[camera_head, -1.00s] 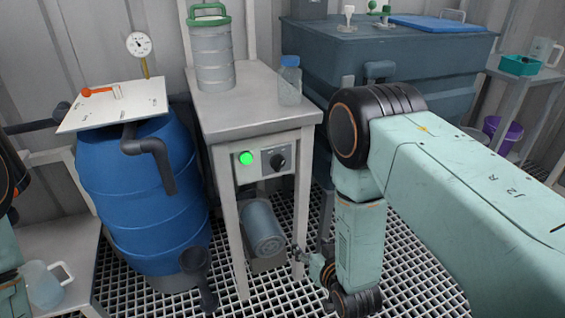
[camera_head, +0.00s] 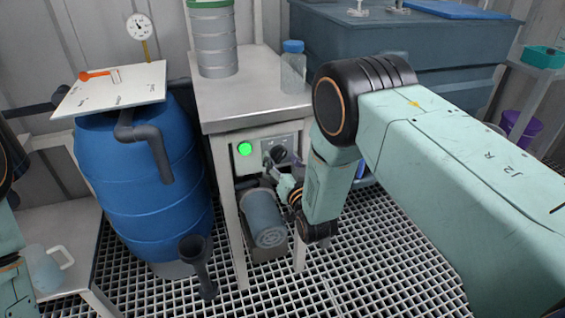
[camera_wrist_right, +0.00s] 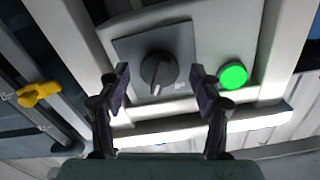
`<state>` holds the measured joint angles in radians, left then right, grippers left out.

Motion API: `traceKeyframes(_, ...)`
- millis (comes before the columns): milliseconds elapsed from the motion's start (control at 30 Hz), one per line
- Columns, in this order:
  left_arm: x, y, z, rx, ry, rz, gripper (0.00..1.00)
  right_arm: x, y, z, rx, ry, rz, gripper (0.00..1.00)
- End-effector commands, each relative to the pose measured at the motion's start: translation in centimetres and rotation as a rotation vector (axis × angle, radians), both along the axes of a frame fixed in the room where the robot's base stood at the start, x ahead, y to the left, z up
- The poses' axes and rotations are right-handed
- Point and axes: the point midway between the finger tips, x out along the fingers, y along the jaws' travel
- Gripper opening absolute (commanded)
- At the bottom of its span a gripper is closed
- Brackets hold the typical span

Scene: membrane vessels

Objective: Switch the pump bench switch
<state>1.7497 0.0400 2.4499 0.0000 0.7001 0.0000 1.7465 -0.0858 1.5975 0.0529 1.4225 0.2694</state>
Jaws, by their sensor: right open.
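The pump bench (camera_head: 228,124) carries a light switch panel under its top. On it sit a lit green lamp (camera_head: 245,149) and a dark rotary switch, partly hidden by my right gripper (camera_head: 276,165) in the head view. In the right wrist view, the switch knob (camera_wrist_right: 158,70) is black on a grey plate, and the green lamp (camera_wrist_right: 233,76) is to its right. My right gripper (camera_wrist_right: 160,82) is open, its two fingers framing the knob from either side; I cannot tell whether they touch it. My left gripper is not in view; only my left arm shows at the left edge.
A grey pump motor (camera_head: 264,218) sits below the panel, close to my right arm. A metal canister (camera_head: 214,45) and a blue-capped bottle (camera_head: 293,68) stand on the bench. A blue barrel (camera_head: 145,200) stands left, and a large grey tank (camera_head: 440,50) behind right.

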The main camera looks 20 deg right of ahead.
Motion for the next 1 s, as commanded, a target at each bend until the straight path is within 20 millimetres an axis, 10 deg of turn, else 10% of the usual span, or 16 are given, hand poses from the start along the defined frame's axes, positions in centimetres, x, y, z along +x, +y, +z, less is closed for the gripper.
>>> traceKeyframes(267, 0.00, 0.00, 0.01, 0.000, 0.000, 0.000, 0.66, 0.34, -0.08, 0.05, 0.000, 0.001, 0.001, 0.63)
traceKeyframes(1000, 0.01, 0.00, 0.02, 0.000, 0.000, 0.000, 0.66, 0.40, -0.19, 0.03, -0.003, 0.001, 0.002, 0.10)
